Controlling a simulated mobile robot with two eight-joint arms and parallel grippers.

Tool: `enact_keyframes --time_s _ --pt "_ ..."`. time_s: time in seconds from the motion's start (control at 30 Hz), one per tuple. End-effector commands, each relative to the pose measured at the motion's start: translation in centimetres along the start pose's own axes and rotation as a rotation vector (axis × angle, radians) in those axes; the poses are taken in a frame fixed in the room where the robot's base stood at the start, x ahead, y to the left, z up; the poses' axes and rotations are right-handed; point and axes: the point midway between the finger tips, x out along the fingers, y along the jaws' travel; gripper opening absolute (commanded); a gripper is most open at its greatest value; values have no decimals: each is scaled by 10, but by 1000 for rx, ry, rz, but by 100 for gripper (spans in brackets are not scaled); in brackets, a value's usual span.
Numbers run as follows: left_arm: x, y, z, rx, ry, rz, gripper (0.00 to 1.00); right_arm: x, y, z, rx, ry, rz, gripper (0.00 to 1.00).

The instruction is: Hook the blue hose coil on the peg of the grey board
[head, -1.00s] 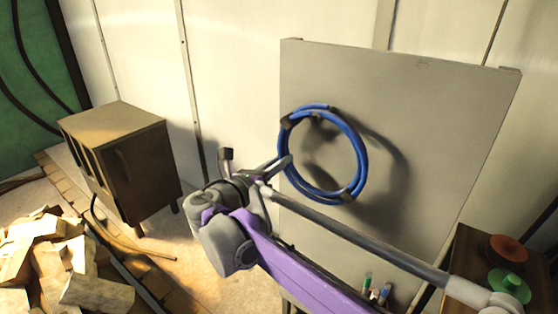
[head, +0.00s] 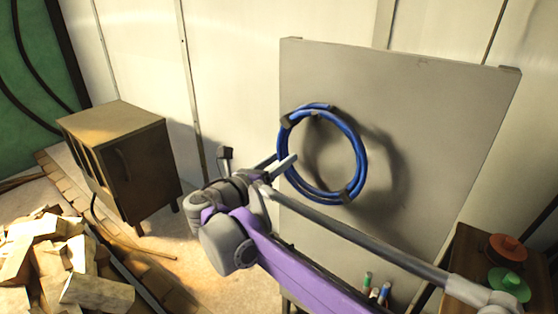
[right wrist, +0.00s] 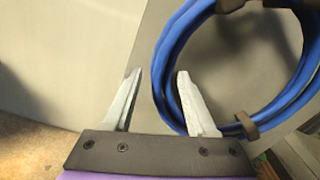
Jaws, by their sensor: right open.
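The blue hose coil (head: 361,166), a ring with dark bands, hangs in front of the grey board (head: 440,130). A small dark stub (head: 314,114), apparently the peg, shows at the coil's upper inner edge; the exact contact is too small to tell. In the right wrist view the coil (right wrist: 168,75) fills the upper right. My right gripper (head: 286,158) is open at the coil's left side, its fingers pointing toward the board. In the right wrist view the gripper (right wrist: 159,72) has nothing clamped, and its right finger overlaps the coil's left edge. My left gripper is out of view.
A wooden cabinet (head: 120,160) and a heap of split wood (head: 60,265) stand at left. A dark side table (head: 470,255) at lower right holds an orange (head: 507,248) and a green (head: 508,284) item. Markers (head: 377,293) stand below the board.

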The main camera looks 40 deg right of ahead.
Motion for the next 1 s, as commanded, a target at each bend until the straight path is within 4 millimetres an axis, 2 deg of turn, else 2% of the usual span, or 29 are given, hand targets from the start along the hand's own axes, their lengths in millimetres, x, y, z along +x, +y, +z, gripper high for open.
enact_keyframes --time_s 0.17,0.4,0.6,0.8,0.93,1.0 --pt "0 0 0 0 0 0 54 -17 1 0 -1 -1 4 57" --pt "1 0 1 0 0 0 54 -66 1 0 -1 -2 6 57" --pt "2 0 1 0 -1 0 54 -97 1 0 -2 -2 4 57" --pt "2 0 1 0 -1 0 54 -108 0 0 -2 -2 0 57" --pt "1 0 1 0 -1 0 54 -108 -1 -1 3 3 1 57" --pt "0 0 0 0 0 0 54 -105 -4 -8 36 35 11 57"
